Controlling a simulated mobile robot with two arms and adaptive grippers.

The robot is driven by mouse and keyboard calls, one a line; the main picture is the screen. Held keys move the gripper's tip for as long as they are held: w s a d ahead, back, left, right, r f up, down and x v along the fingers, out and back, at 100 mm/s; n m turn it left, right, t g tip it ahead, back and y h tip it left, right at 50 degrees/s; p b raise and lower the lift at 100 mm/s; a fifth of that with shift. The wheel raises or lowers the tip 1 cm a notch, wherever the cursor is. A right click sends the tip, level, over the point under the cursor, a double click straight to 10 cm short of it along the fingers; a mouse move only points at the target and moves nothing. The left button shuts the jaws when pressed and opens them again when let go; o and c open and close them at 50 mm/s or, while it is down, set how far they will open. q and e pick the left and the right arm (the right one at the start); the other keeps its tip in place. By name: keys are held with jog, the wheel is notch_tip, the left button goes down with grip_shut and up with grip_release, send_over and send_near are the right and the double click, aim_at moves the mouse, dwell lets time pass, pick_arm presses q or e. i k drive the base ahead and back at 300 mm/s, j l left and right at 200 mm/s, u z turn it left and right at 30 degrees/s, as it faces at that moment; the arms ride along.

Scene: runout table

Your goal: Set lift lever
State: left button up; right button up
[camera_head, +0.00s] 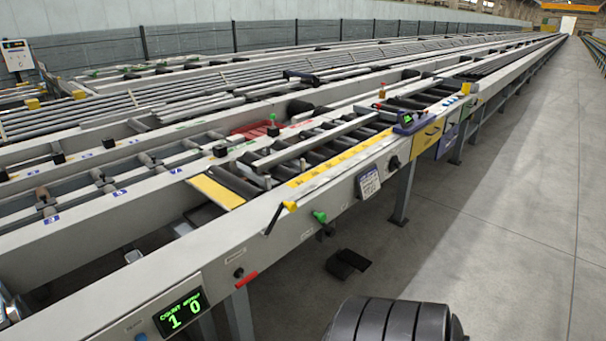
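On the front side of the long grey runout table (205,255) is a black lever (273,219) with a yellow end (290,206), slanting down to the left. Right of it a green knob (319,216) sits on a short dark stem. Lower left, a red handle (246,279) sticks out below a small black knob (239,273). The labels beside them are too small to read, so I cannot tell which one is the lift lever. Neither my left nor my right gripper is in view.
A display (181,311) with green digits is at the lower left. A yellow scale strip (340,158) runs along the table edge. A purple device (408,122) sits farther along. A black pedal (347,263) lies on the floor. The grey floor (500,220) at right is clear.

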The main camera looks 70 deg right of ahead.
aim_at(321, 217)
jog(key=z, duration=2.3)
